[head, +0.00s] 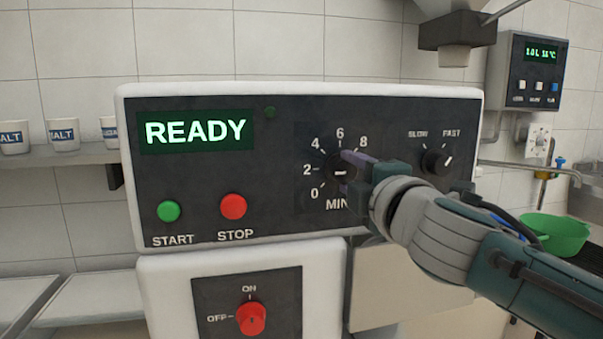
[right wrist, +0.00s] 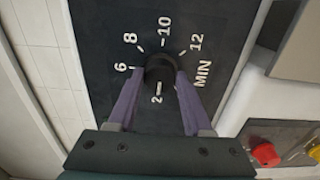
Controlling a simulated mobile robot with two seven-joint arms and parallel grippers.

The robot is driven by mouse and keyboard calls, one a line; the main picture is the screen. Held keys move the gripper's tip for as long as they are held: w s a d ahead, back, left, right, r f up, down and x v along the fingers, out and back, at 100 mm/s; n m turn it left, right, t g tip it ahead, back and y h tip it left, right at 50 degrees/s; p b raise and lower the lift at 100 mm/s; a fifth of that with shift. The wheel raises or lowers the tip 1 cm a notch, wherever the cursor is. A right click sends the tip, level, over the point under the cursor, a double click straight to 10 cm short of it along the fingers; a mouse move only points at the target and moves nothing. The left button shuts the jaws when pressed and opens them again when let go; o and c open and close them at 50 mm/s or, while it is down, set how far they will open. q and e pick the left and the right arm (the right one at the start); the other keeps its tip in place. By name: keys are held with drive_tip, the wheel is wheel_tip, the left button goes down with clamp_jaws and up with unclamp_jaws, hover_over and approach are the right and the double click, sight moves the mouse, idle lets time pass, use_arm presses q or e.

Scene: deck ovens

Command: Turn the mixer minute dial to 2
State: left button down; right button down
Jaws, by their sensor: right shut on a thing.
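The mixer minute dial (head: 340,173) is a black round knob on the dark control panel (head: 290,205), ringed by white numbers. A short white mark on it lies about level, in line with the tick beside the 2. I cannot tell finely how exactly they line up. My right gripper (head: 344,171) comes in from the right with its purple fingers shut on the dial, one above and one below. In the right wrist view the fingers (right wrist: 160,78) clasp the sides of the black dial (right wrist: 160,67). My arm hides the panel's lower right. My left gripper is not in view.
The display (head: 195,131) reads READY. A green START button (head: 169,211), a red STOP button (head: 233,206) and a SLOW/FAST knob (head: 436,161) share the panel. A red ON/OFF knob (head: 251,318) sits below. A green bowl (head: 555,235) stands at right.

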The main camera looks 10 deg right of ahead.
drive_tip(key=shift+c, duration=1.6)
unclamp_jaws()
drive_tip(key=shift+s, duration=0.1)
drive_tip(key=shift+s, duration=0.35)
drive_tip(key=s+p, duration=0.1)
drive_tip(key=s, duration=0.8)
drive_tip(key=shift+d, duration=0.2)
